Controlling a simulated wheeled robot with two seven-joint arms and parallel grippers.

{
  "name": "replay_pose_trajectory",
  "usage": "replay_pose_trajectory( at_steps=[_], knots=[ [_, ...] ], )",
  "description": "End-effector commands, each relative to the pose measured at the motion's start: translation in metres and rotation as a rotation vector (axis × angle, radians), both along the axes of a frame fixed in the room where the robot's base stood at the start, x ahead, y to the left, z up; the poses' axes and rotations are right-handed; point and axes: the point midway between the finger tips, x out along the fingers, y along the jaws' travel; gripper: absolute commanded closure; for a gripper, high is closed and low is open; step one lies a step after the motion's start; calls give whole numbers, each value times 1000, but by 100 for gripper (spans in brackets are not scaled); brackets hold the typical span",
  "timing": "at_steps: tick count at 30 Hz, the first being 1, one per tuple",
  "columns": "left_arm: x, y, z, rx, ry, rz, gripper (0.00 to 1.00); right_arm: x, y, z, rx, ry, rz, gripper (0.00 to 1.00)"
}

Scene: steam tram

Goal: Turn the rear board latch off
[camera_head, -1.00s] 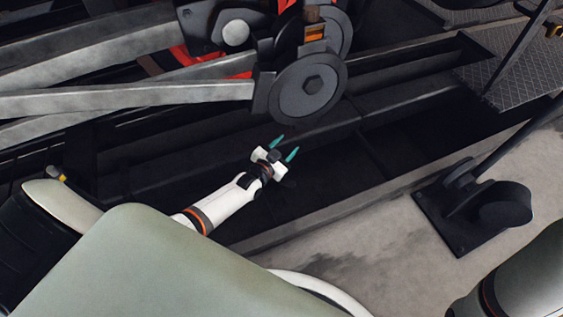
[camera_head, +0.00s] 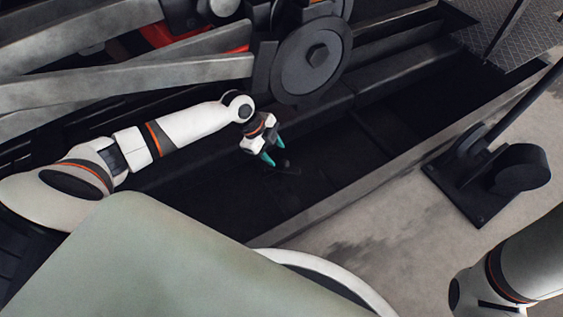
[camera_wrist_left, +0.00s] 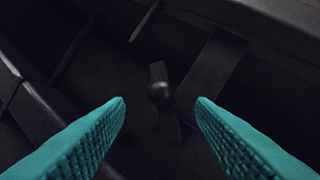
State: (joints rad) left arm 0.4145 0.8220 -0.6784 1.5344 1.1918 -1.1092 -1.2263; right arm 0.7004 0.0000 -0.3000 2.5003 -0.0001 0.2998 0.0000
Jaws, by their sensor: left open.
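A small dark latch with a rounded knob (camera_wrist_left: 159,91) shows in the middle of the left wrist view, on a dark surface. In the head view, a small dark shape just beyond the fingertips, in the dark trough, seems to be this latch (camera_head: 288,168), but it is too dim to be sure. My left gripper (camera_head: 275,153) is open and empty, its teal fingers pointing down into the trough. In the left wrist view, the fingers (camera_wrist_left: 160,102) stand to either side of the knob, seemingly apart from it. My right gripper is out of view.
Grey rods (camera_head: 130,78) and a round dark wheel hub (camera_head: 312,60) stand above the trough. A pale ledge (camera_head: 350,195) borders it in front. A black lever stand (camera_head: 490,180) is on the grey floor at right, below a metal step plate (camera_head: 515,35).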

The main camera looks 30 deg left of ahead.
Motion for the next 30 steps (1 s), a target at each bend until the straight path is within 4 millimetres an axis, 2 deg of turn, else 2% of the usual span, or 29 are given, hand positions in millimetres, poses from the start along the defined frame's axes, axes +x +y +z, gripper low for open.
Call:
replay_pose_trajectory(
  at_steps=[1,9,20,27,29,30],
  knots=[
    [2,-4,-13,-2,0,1,50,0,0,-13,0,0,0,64],
    [10,-18,-49,-1,-1,2,50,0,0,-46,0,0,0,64],
    [12,-21,-52,-1,-1,3,50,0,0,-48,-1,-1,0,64],
    [12,-21,-52,-1,-1,3,89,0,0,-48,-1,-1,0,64],
    [12,-21,-52,-1,-1,3,99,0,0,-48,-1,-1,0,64],
    [12,-21,-52,-1,-1,3,100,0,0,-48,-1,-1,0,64]
  ],
)
